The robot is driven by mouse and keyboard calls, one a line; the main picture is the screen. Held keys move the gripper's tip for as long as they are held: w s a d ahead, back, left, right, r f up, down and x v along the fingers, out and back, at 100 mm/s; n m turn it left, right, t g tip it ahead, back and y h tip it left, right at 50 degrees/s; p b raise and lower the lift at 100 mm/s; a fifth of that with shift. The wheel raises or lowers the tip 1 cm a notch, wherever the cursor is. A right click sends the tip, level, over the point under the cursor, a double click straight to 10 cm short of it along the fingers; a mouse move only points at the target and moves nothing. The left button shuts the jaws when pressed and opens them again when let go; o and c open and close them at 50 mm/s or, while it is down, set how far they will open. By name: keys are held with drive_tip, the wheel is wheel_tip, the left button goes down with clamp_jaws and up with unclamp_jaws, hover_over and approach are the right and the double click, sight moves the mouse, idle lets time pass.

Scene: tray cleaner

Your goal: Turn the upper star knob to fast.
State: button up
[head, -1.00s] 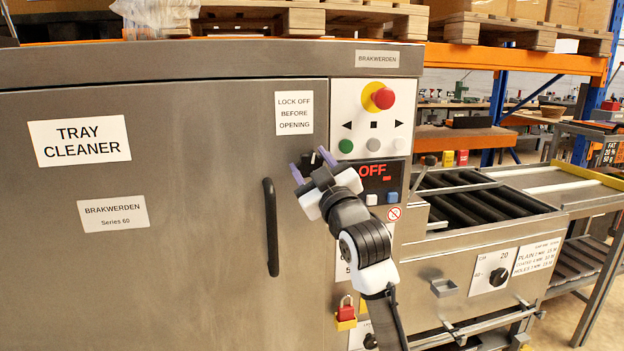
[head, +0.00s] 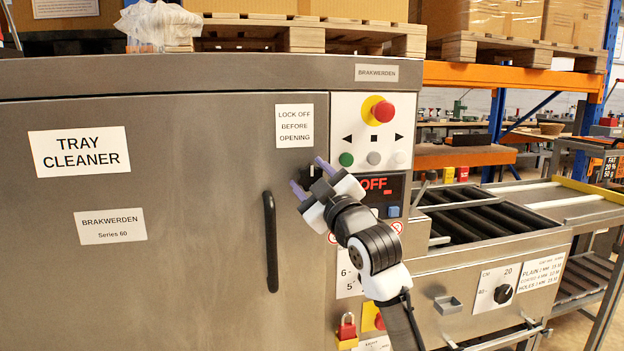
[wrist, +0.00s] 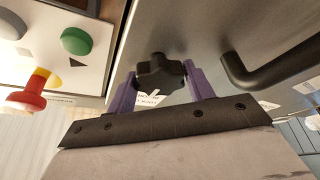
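A black star knob (wrist: 160,76) shows in the wrist view between my two purple fingers. In the head view only a dark bit of it shows behind the fingertips, on the steel front below the "LOCK OFF BEFORE OPENING" label. My gripper (head: 312,178) is open, and it also shows in the wrist view (wrist: 159,72) with one finger on each side of the knob. The fingers look very close to the knob's sides; I cannot tell whether they touch. The knob's scale and pointer are hidden.
A dark door handle (head: 271,242) stands out just left of my gripper. To the right are a red display reading OFF (head: 375,184), a green button (head: 346,159) and a red mushroom button (head: 382,111). Another black knob (head: 503,293) sits on the conveyor panel.

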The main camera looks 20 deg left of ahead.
drive_tip(key=o, duration=0.4)
drive_tip(key=shift+c, duration=0.2)
drive_tip(key=b+v, duration=0.3)
drive_tip(key=v, duration=1)
drive_tip(key=shift+s+d, duration=0.25)
drive_tip(key=shift+s, duration=0.05)
drive_tip(key=shift+f, duration=0.15)
